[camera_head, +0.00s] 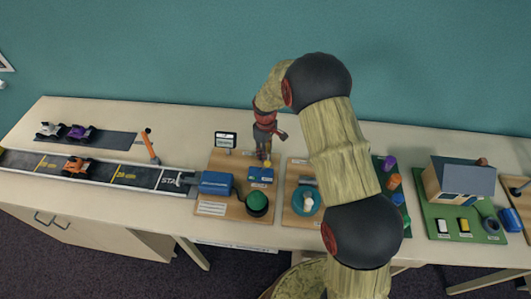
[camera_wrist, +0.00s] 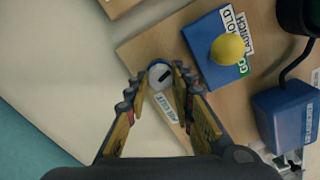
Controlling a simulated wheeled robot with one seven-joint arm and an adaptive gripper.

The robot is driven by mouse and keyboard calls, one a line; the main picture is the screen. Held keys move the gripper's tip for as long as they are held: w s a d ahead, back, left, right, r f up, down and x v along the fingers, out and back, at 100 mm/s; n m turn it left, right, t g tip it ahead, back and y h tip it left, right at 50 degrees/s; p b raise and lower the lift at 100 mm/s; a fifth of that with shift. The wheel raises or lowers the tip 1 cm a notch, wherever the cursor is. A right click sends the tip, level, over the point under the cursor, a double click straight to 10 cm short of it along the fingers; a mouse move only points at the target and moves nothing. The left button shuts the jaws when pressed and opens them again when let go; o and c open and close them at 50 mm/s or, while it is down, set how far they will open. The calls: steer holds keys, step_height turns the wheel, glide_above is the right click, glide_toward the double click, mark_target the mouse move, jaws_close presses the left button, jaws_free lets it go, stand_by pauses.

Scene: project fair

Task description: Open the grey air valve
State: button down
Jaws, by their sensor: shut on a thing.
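The grey air valve (camera_wrist: 158,70) is a small pale round knob with a dark mark on its top. It sits at the edge of the wooden board, with a white label (camera_wrist: 166,107) beside it whose words I cannot read surely. My gripper (camera_wrist: 157,82) has its two fingers on either side of the knob, shut on it. In the head view my gripper (camera_head: 264,146) points down at the back of the launcher board (camera_head: 235,158). The valve cannot be made out there behind the gripper.
A blue box (camera_wrist: 213,48) with a yellow knob (camera_wrist: 228,49) and HOLD and GO LAUNCH labels stands close by. A blue launcher block (camera_head: 215,183) and a black, green-topped cylinder (camera_head: 257,203) share the board. An orange-topped post (camera_head: 150,145) and a track (camera_head: 110,171) lie left.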

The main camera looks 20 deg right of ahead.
steer(key=n, duration=0.3)
steer(key=shift+n, duration=0.4)
steer(key=n, duration=0.3)
steer(key=shift+n, duration=0.3)
steer(key=n, duration=0.3)
steer(key=shift+n+p, duration=0.3)
steer(key=shift+n, duration=1.6)
steer(key=c, duration=1.6)
jaws_free()
steer(key=shift+o, duration=0.5)
